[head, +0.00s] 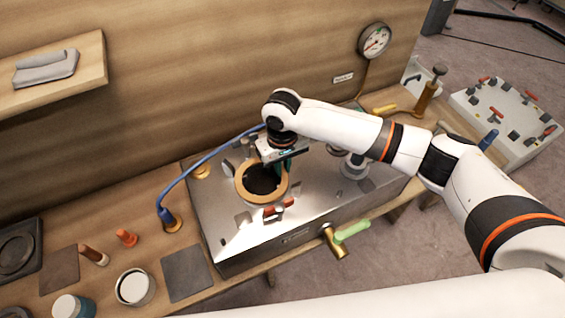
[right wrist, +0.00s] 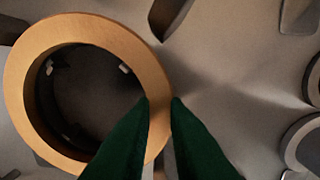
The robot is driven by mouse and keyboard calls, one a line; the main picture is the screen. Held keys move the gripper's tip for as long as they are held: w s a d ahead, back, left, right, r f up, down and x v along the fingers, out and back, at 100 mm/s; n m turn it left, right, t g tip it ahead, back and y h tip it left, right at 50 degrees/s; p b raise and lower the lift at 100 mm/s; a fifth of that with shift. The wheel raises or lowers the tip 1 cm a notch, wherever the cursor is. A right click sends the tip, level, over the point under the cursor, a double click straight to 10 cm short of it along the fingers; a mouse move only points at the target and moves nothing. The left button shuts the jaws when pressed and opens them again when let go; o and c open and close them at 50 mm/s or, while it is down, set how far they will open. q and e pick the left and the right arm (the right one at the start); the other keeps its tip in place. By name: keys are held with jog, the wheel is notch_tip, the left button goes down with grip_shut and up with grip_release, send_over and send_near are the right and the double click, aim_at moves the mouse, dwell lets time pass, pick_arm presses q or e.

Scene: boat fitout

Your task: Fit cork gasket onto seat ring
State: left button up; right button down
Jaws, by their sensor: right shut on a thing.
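The cork gasket (head: 240,190) is a tan ring over the metal box top (head: 222,220) in the head view. It fills the left of the right wrist view (right wrist: 15,85). My right gripper (head: 282,172) is shut on the gasket's right side in the head view. Its green fingertips (right wrist: 160,103) pinch the ring's wall in the right wrist view. A dark round opening (right wrist: 90,90) with small pale tabs shows through the gasket. The seat ring is not clearly visible, and I cannot tell whether the gasket touches it. My left gripper is not in view.
A red-handled fitting (head: 278,211) stands just in front of the gasket. A blue hose (head: 190,172) arcs at left to a brass fitting. A green-handled brass valve (head: 345,236) sticks out in front. A white cup (head: 135,288) and dark pads lie on the bench at left.

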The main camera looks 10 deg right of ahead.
jog(key=c, duration=0.8)
grip_release()
jog(key=shift+r, duration=0.1)
notch_tip(320, 180, up, 8)
jog(key=p, duration=0.9)
jog(key=shift+r+p, duration=0.2)
jog(key=shift+p, duration=0.2)
